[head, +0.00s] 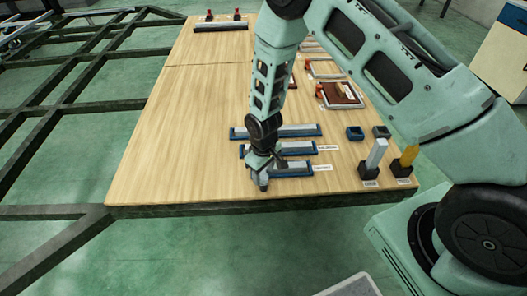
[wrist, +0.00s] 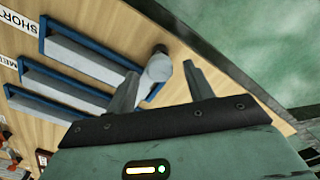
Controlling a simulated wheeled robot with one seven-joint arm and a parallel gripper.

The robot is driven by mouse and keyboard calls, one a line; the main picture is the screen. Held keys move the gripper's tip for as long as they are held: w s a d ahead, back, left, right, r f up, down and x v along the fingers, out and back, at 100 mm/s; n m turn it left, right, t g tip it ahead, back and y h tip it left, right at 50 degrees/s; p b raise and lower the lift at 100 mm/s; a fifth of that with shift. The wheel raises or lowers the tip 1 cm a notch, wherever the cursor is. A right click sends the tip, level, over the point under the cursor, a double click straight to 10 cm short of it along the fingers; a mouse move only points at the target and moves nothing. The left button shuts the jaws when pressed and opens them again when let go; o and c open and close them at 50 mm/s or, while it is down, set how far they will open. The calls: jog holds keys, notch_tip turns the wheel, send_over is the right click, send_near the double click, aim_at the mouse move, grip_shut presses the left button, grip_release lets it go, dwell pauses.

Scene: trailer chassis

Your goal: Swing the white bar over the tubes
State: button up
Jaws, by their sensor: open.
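Three blue-edged trays lie on the wooden table in the head view: a long one (head: 276,132), a medium one (head: 303,150) and a short one (head: 306,168), each holding a pale grey tube. A white upright bar (head: 377,153) stands in a black base at the table's right front. My gripper (head: 262,178) points down at the left end of the short tray. In the wrist view, a pale round-ended piece (wrist: 158,66) shows between the open fingers (wrist: 162,78); contact is not visible. The short tray (wrist: 85,55) shows there too.
A yellow upright bar (head: 409,156) stands beside the white one. Two small dark blocks (head: 355,133) and several framed trays (head: 340,95) lie behind. The table's left half (head: 170,130) is clear. A dark metal frame (head: 60,80) lies left.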

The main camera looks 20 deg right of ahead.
notch_tip(320, 180, up, 16)
jog(key=p, duration=0.2)
jog(key=shift+r, duration=0.1)
dwell(0.4)
jog(key=s+a+r+n, duration=0.1)
jog(key=s+a+r, duration=0.2)
jog(key=s+r, duration=0.8)
jog(key=s+a+r+n, duration=0.1)
jog(key=s+a+r, duration=0.2)
jog(key=s+r, duration=0.85)
jog(key=s+r+p, duration=0.3)
jog(key=r+p, duration=0.9)
jog(key=p, duration=0.4)
jog(key=shift+s+y, duration=0.15)
jog(key=shift+y, duration=0.15)
